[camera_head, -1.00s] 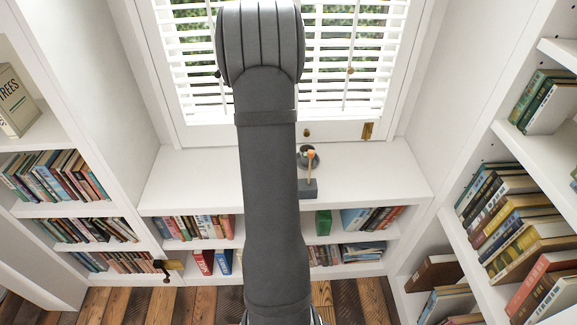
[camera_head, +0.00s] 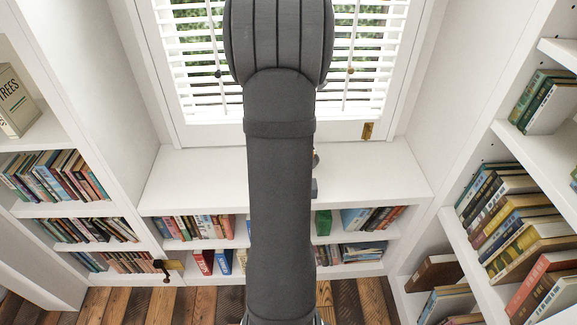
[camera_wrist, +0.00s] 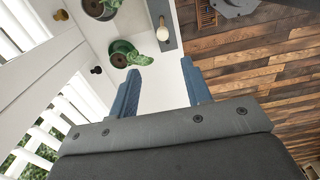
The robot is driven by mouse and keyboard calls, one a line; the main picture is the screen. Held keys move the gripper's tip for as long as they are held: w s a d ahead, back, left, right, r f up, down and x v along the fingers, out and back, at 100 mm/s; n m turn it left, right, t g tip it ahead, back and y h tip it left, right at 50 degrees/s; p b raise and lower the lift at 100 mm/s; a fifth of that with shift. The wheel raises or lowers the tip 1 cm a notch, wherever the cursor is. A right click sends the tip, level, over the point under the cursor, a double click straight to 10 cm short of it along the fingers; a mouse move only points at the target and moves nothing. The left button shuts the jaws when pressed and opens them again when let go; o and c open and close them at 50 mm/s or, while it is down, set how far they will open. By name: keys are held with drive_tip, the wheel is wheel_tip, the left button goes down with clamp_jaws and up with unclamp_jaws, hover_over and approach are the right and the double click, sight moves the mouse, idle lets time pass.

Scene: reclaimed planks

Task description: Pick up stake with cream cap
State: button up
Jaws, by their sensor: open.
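The stake with the cream cap (camera_wrist: 162,33) shows at the top middle of the wrist view. It stands at a slim blue-grey block (camera_wrist: 171,44) on the white shelf top. My gripper (camera_wrist: 162,77) has its two blue fingers apart, with only white surface seen between them. The stake lies ahead of the fingertips, between their lines and apart from them. In the head view my arm hides the gripper and the stake; only a sliver of the block (camera_head: 314,188) shows at the arm's right edge.
A green pot with a green plant (camera_wrist: 122,54) stands close to the left fingertip. A darker pot (camera_wrist: 100,9) is farther off. The window with white blinds (camera_head: 350,60) rises behind the white shelf top (camera_head: 385,180). Bookshelves flank both sides.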

wheel_tip(320, 180, down, 12)
drive_tip(key=shift+r, duration=0.1)
drive_tip(key=shift+s+d+f, duration=0.15)
drive_tip(key=shift+s+f, duration=0.05)
drive_tip(key=shift+f, duration=1.15)
drive_tip(key=shift+s+d+f, duration=0.1)
drive_tip(key=shift+s+f, duration=0.05)
drive_tip(key=shift+f, duration=1.15)
clamp_jaws()
drive_tip(key=shift+r, duration=0.1)
